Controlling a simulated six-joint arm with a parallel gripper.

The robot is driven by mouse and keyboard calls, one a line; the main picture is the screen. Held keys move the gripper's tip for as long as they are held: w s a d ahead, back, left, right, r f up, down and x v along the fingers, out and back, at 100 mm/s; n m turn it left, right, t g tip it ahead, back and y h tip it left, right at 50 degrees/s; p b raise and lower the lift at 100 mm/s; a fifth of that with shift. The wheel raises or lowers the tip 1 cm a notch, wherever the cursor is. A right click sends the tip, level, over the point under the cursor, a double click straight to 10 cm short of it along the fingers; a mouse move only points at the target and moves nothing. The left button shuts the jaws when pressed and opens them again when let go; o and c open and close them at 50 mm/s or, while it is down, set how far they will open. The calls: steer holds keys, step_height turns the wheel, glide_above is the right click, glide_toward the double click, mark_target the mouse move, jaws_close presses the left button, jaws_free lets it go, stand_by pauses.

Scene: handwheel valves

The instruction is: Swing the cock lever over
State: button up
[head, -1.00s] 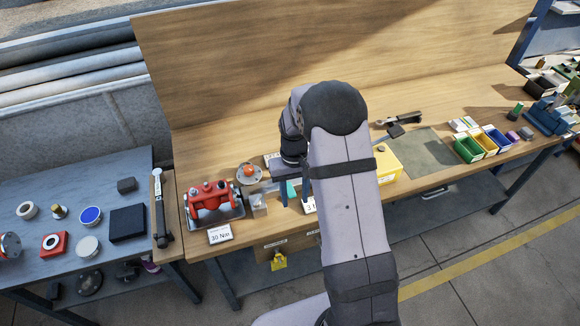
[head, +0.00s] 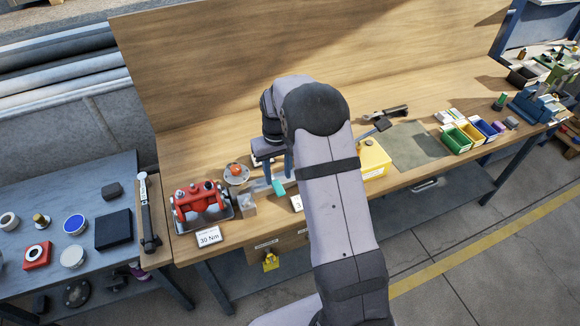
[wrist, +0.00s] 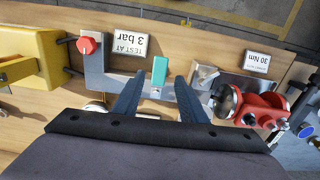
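The teal cock lever (wrist: 159,70) stands on a grey metal fixture (wrist: 96,72) in the wrist view. It also shows in the head view (head: 278,187), close by the fingers and partly beside my arm. My gripper (wrist: 159,80) is open, with its two dark blue-grey fingers apart on either side of the lever in the wrist view. Nothing is held. I cannot tell whether the fingertips are level with the lever or above it, and no contact shows. A red knob (wrist: 87,45) sits at the fixture's left end in the wrist view.
A red valve body (head: 200,198) in a tray and a "30 Nm" card (head: 208,237) lie left in the head view. A yellow box (head: 373,158) is right of my arm. A "3 bar" card (wrist: 130,43) lies by the fixture. The grey-green mat (head: 415,146) is clear.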

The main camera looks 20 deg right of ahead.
mark_target(279, 188)
step_height(279, 188, down, 6)
steer(key=b, duration=0.4)
stand_by(0.3)
steer(key=c, duration=0.8)
